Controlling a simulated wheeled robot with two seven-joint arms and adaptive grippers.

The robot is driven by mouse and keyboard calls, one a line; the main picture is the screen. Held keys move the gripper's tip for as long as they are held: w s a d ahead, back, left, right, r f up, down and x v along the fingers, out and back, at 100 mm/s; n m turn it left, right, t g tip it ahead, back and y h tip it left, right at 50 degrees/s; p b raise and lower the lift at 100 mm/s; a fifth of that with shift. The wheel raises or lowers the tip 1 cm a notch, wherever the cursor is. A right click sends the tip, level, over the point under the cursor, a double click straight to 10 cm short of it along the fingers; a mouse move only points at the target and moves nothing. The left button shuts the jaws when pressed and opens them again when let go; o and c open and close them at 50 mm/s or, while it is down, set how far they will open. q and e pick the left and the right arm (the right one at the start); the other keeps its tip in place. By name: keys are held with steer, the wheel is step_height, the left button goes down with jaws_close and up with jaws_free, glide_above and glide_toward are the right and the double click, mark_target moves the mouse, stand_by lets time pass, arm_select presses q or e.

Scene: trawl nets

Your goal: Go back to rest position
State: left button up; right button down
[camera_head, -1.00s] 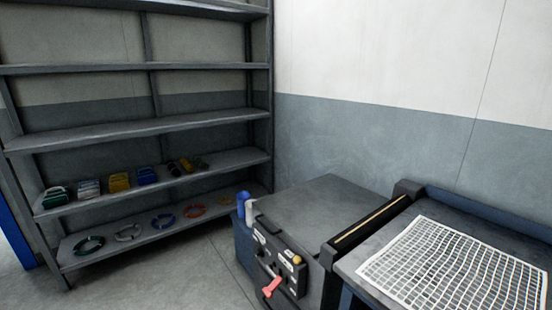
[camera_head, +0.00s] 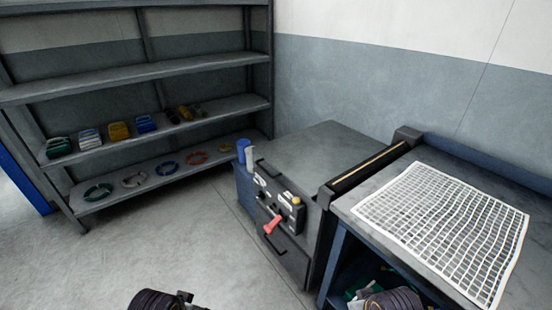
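No gripper fingers show in the head view. A dark, rounded part of my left arm (camera_head: 160,301) rises at the bottom edge, left of centre. A white net (camera_head: 440,225) lies spread flat on the worktable (camera_head: 372,190) at the right.
A grey machine (camera_head: 325,150) with a red lever (camera_head: 272,225) stands left of the worktable. A metal shelf (camera_head: 185,70) at the back left bears spools and rope coils (camera_head: 166,168). A blue cylinder (camera_head: 243,150) stands by the machine. The floor (camera_head: 190,245) before the shelf is clear.

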arm_select(q)
step_height(320, 180, down, 26)
steer(key=s+a+g+p, duration=0.1)
steer(key=s+a+p, duration=0.1)
steer(key=p, duration=0.4)
arm_select(e)
step_height(320, 180, down, 26)
steer(key=s+d+g, duration=0.2)
steer(key=s+d, duration=0.1)
arm_select(q)
steer(key=s+a+f+p, duration=0.2)
steer(key=s+a+f, duration=0.2)
steer(key=s+f, duration=0.3)
steer(key=s+a+f+g+y+p, duration=0.1)
steer(key=s+a+f+p, duration=0.2)
steer(key=s+f, duration=0.4)
steer(key=s+a, duration=0.1)
steer(key=s, duration=0.5)
steer(key=shift+s+a+f+m, duration=0.25)
steer(key=shift+s+f+m, duration=0.05)
arm_select(e)
steer(key=s+d+f, duration=0.4)
steer(key=s+f, duration=0.3)
steer(key=s, duration=0.3)
steer(key=s+d+f+h, duration=0.1)
steer(key=s+d+f, duration=0.3)
steer(key=s+f, duration=0.4)
steer(key=s, duration=0.2)
steer(key=shift+s+g, duration=0.3)
